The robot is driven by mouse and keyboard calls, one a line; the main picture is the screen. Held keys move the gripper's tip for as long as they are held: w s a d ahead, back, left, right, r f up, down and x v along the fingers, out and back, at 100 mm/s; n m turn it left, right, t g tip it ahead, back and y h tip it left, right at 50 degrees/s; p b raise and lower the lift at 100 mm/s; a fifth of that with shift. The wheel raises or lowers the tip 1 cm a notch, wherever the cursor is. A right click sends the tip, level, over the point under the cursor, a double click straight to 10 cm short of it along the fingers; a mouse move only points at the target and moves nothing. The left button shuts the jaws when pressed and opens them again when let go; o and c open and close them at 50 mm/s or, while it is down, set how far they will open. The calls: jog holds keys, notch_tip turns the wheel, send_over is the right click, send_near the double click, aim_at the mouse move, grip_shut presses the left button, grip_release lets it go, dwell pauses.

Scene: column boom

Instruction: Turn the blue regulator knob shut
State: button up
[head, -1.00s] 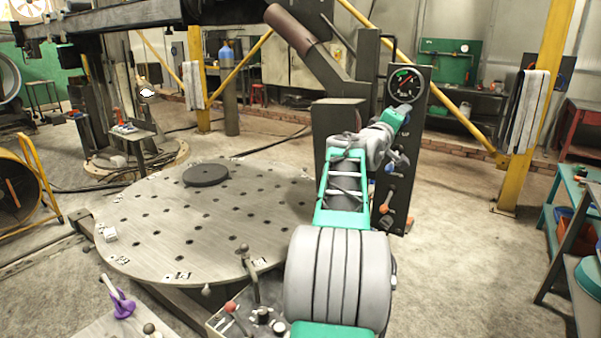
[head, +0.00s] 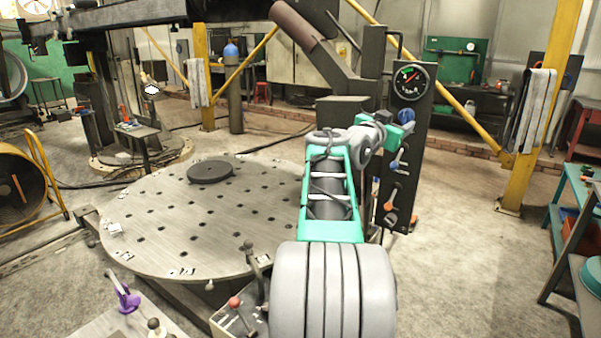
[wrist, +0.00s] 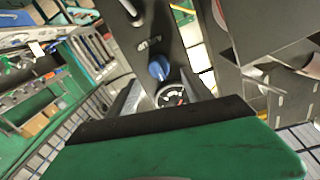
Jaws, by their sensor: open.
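The blue regulator knob (head: 405,116) is on the dark upright panel (head: 411,180), just below the round gauge (head: 409,82). In the head view its lower part is close behind my green gripper (head: 402,130). In the wrist view the blue knob (wrist: 158,67) shows near the middle, with the gauge (wrist: 171,95) beyond my gripper's edge. My gripper is open and empty, with its grey fingers either side of the gauge's image. The knob appears ahead of the fingers, with no clear contact.
A round perforated table (head: 190,240) stands to the left. A yellow post (head: 530,130) is at the right. Open floor lies right of the panel.

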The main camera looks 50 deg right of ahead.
jog(key=w+a+f+n+t+y, duration=0.1)
jog(key=w+a+f+n+y, duration=0.1)
jog(key=a, duration=0.5)
jog(key=w+a+f+n+t+y+p, duration=0.1)
jog(key=w+a+f+n+t+y, duration=0.1)
jog(key=w+a+f, duration=0.3)
jog(key=w+a+f+n+t+y+p, duration=0.1)
jog(key=w+a+f+n+t+y, duration=0.1)
jog(key=w+a, duration=0.4)
jog(key=a+f+y, duration=0.1)
jog(key=a, duration=0.1)
jog(key=shift+w+a+f+n, duration=0.3)
jog(key=shift+f+n, duration=0.05)
jog(key=shift+n, duration=0.05)
